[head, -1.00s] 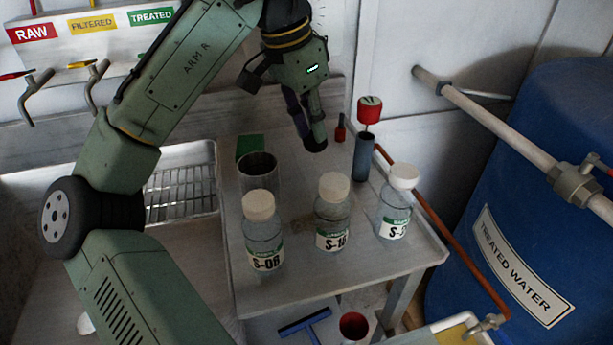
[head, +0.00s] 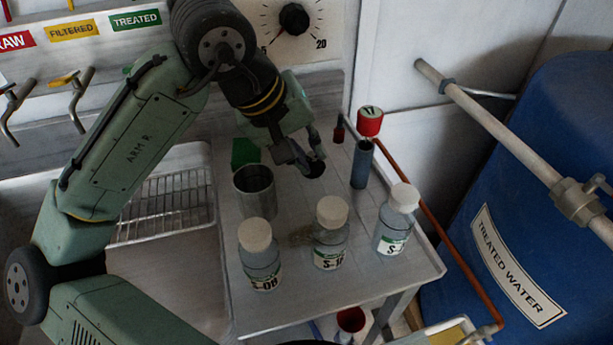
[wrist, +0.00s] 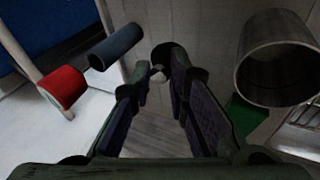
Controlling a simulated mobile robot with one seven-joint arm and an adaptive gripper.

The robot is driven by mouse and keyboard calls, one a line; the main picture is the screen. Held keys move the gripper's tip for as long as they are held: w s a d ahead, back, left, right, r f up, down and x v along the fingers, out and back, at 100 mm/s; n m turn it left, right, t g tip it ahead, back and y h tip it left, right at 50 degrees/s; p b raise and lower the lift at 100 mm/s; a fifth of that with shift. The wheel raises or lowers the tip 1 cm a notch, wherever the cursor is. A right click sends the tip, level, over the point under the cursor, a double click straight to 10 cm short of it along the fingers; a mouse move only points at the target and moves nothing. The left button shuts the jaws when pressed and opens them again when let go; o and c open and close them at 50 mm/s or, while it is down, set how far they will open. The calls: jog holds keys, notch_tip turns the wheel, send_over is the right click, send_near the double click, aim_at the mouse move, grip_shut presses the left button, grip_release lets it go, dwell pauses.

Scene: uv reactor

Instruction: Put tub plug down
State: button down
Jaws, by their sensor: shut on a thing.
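The tub plug is a small dark round piece (head: 315,169) at the tips of my gripper (head: 300,162), low over the back middle of the steel side table (head: 290,308). My gripper is shut on the plug. In the wrist view the plug's dark disc (wrist: 163,50) shows at the far end of my gripper's two fingers (wrist: 158,72), with a small pale part between the tips. The fingers hide some of it. I cannot tell whether the plug touches the tabletop.
A steel cup (head: 254,188) stands left of my gripper; a blue-grey tube (head: 362,165) and red-capped piece (head: 370,122) are right. White-capped bottles S-08 (head: 260,258), S-18 (head: 331,235) and another (head: 396,220) stand in front. A green block (head: 244,151) is behind the cup.

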jog(key=shift+f, duration=3.05)
jog(key=shift+f, duration=0.25)
jog(key=c, duration=1.5)
grip_release()
jog(key=shift+c, duration=0.2)
jog(key=shift+r, duration=0.1)
jog(key=shift+r, duration=0.2)
jog(key=p+v, duration=0.5)
jog(key=v, duration=0.7)
jog(key=shift+p, duration=0.4)
